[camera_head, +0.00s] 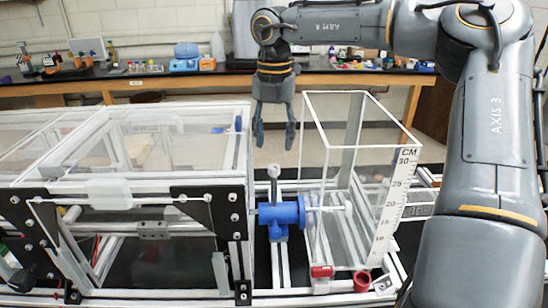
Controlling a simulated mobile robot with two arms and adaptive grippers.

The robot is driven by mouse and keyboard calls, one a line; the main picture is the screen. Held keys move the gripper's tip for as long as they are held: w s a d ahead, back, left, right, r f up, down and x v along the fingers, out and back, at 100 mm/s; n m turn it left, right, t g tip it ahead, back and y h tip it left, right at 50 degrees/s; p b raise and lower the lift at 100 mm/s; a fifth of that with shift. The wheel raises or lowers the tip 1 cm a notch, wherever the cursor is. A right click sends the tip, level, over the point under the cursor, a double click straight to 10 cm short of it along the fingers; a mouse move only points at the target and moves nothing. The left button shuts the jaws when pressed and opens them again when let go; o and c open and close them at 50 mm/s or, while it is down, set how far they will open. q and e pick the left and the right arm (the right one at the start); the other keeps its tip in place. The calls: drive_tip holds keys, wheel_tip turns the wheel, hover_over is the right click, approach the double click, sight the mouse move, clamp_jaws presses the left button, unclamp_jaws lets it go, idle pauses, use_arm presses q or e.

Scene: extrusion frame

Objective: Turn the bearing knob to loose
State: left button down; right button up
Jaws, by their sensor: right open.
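The grey bearing knob (274,171) stands upright on a thin post above the blue bearing (282,214). The blue bearing sits between the black-plated frame and the clear tank, with a rod running from it into the tank. My right gripper (274,142) points straight down with its two fingers apart and empty. In this view it appears just above the knob; how far in front of or behind the knob it is, I cannot tell. My left gripper is out of view. The knob's loose or tight setting cannot be read.
A clear tank (340,106) with a centimetre scale (393,205) stands right of the bearing. A framed clear enclosure (150,184) fills the left. Two red fittings lie at the tank's base. A wooden bench with lab items stands behind.

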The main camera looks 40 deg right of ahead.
sight(274, 166)
wheel_tip(274, 166, down, 5)
drive_tip(key=shift+w+d+r+p, duration=0.1)
drive_tip(key=shift+p, duration=0.35)
drive_tip(key=shift+f, duration=0.9)
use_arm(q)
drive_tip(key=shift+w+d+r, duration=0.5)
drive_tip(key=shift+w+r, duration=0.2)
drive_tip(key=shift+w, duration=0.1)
use_arm(e)
clamp_jaws()
